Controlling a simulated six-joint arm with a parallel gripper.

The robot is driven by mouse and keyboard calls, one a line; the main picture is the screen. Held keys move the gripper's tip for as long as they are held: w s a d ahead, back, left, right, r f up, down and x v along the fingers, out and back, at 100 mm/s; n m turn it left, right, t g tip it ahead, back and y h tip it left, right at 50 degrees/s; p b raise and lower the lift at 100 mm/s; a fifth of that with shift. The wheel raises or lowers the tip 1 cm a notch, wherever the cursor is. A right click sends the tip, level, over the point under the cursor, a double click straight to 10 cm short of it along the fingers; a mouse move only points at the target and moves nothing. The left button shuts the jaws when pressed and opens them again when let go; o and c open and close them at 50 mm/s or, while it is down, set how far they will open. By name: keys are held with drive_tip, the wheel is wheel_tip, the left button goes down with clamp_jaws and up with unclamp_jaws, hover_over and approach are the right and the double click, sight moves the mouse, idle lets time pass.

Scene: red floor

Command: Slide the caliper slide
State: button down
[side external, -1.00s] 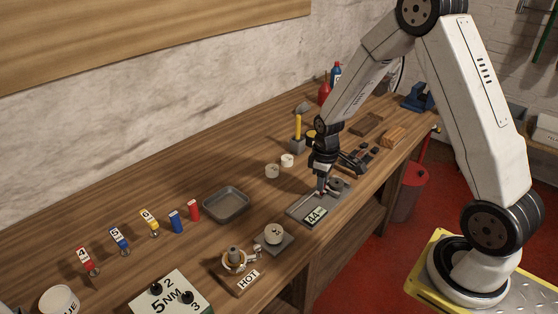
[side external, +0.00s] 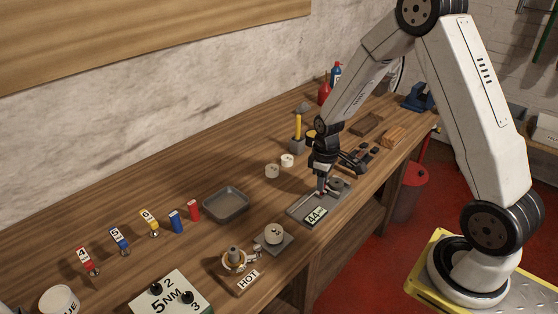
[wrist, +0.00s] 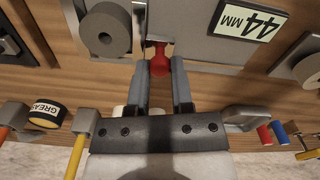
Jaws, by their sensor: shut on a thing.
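The caliper is a grey plate (side external: 298,209) near the front edge of the bench, with a display (side external: 316,215) reading 44 MM. In the wrist view the display (wrist: 249,20) is at the upper right, and a grey round piece (wrist: 106,32) on the plate is at the upper left. My gripper (side external: 321,191) points down over the plate. In the wrist view my gripper (wrist: 161,66) is shut on a red handle (wrist: 158,60), which sits between the fingertips at the plate's edge. The contact faces are partly hidden by the fingers.
A grey tray (side external: 227,220) and a weight on a small plate (side external: 275,237) stand to the left. White rolls (side external: 287,160), a yellow-handled tool (side external: 298,130) and dark blocks lie behind. A grease tin (wrist: 46,115) shows in the wrist view.

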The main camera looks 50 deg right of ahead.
drive_tip(key=shift+a, duration=1.55)
drive_tip(key=shift+c, duration=2.4)
unclamp_jaws()
drive_tip(key=shift+r, duration=0.1)
wheel_tip(320, 180, up, 8)
